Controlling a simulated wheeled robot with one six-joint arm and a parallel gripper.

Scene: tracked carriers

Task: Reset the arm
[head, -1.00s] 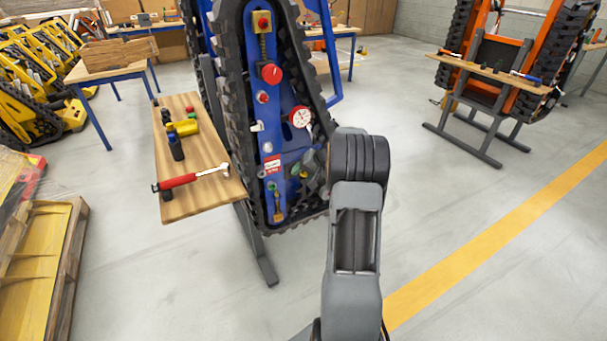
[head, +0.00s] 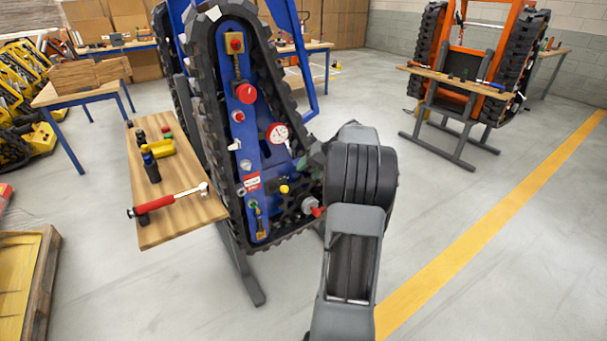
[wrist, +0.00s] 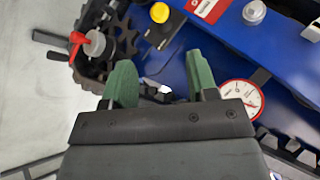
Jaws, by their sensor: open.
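My gripper (wrist: 162,85) shows in the wrist view with its two green fingers apart and nothing between them. It points at the blue panel (wrist: 232,42) of the tracked carrier, and I cannot tell the exact gap. In the head view my grey arm stands right of the blue carrier (head: 236,130), and the gripper is mostly hidden behind it. A white-faced gauge (head: 277,133) with a red rim is on the panel; it also shows in the wrist view (wrist: 240,95). A yellow button (wrist: 160,12) and a red-handled valve (wrist: 93,43) are near the fingers.
A wooden shelf (head: 190,215) left of the carrier holds a red-handled wrench (head: 165,201) and a yellow tool (head: 160,149). An orange carrier (head: 470,60) stands at the back right. A pallet (head: 40,290) lies at the lower left. The floor right of my arm is clear.

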